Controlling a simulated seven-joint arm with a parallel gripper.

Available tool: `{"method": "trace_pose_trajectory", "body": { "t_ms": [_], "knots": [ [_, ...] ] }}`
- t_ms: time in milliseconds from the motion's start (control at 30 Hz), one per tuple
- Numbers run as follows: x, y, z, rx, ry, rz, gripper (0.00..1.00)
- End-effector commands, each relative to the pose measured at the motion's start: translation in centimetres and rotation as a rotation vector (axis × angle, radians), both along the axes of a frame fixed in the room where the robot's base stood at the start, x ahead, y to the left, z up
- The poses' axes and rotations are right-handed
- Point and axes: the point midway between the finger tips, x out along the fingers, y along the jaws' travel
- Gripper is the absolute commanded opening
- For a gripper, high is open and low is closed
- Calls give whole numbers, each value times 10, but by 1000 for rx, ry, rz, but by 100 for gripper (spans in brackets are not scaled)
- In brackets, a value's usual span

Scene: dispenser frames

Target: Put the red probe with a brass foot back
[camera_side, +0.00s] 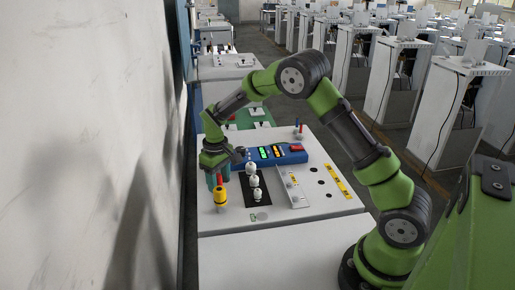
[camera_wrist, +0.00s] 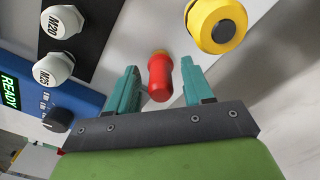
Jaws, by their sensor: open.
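The red probe (camera_wrist: 159,80) is between the two teal fingers of my gripper (camera_wrist: 158,66) in the wrist view. A little brass shows at its far end, the foot. The gripper is open, with a gap on each side of the probe. In the side view my gripper (camera_side: 217,178) points down at the left of the white worktop, and a bit of red (camera_side: 219,179) shows by its fingers. The yellow piece with a dark round end (camera_wrist: 221,24) is just beyond the probe; it also shows in the side view (camera_side: 220,197). The probe's foot contact is unclear.
White knobs (camera_side: 254,181) stand on a black strip right of my gripper. A blue instrument box (camera_side: 270,155) with lit displays is behind them. A pale plate (camera_side: 293,186) lies to the right, near holes in the worktop (camera_side: 325,205). A wall stands close on the left.

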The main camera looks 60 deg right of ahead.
Motion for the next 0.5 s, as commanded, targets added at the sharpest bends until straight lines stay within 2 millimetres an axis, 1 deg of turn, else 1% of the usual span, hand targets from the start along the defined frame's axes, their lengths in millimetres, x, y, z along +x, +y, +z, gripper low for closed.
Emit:
{"method": "trace_pose_trajectory", "body": {
  "t_ms": [300,400,500],
  "knots": [
    [1,0,66,-1,-6,1,51],
    [1,0,86,0,-5,0,51],
    [1,0,101,-1,-5,1,51]
  ]
}}
